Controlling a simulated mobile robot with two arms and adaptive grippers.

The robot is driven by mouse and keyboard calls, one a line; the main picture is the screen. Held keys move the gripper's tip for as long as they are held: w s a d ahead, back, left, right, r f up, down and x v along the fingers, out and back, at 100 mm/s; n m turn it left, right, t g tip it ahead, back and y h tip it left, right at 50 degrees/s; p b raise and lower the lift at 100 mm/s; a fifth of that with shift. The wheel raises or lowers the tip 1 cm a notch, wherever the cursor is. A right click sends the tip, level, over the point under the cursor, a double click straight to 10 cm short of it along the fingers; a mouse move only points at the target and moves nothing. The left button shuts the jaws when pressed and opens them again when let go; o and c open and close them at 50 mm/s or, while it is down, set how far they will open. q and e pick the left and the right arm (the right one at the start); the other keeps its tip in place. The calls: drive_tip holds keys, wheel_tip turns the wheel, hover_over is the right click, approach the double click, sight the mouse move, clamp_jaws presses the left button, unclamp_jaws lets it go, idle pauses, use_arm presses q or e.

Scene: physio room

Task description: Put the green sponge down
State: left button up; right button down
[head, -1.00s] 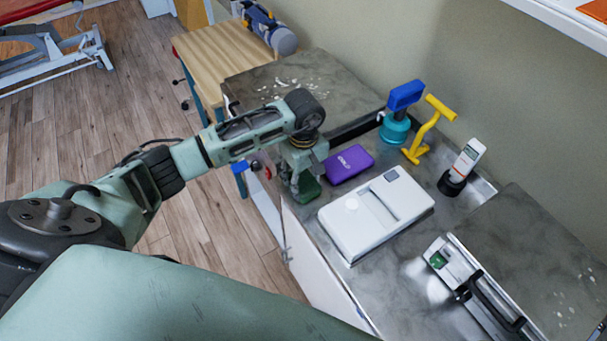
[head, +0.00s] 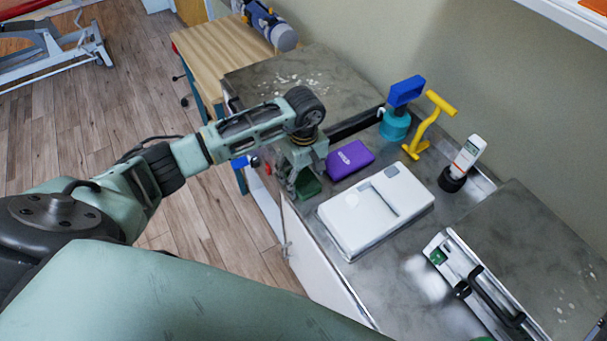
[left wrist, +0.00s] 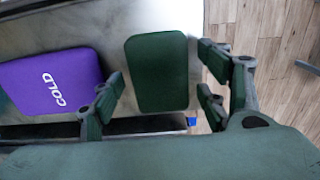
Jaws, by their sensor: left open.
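The green sponge (head: 309,187) lies on the grey counter near its front edge, just left of the white box; my gripper partly hides it in the head view. The left wrist view shows it whole, as a dark green rounded block (left wrist: 158,72). My left gripper (head: 302,179) is right over it and open, with its fingers (left wrist: 159,92) spread on both sides of the sponge. Gaps show between the fingers and the sponge in the left wrist view. My right gripper is not in view.
A purple cold pack (head: 349,160) lies close to the right of the gripper. A white box (head: 348,226) stands near it. Behind are a blue-and-teal tool (head: 394,126), a yellow tool (head: 425,130) and a white bottle in a black holder (head: 467,156). The counter's back left (head: 300,75) is clear.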

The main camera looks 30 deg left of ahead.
sight(304, 178)
use_arm(q)
drive_tip(key=shift+r, duration=0.3)
wheel_tip(304, 178, up, 12)
drive_tip(key=b, duration=0.4)
drive_tip(key=shift+f, duration=0.15)
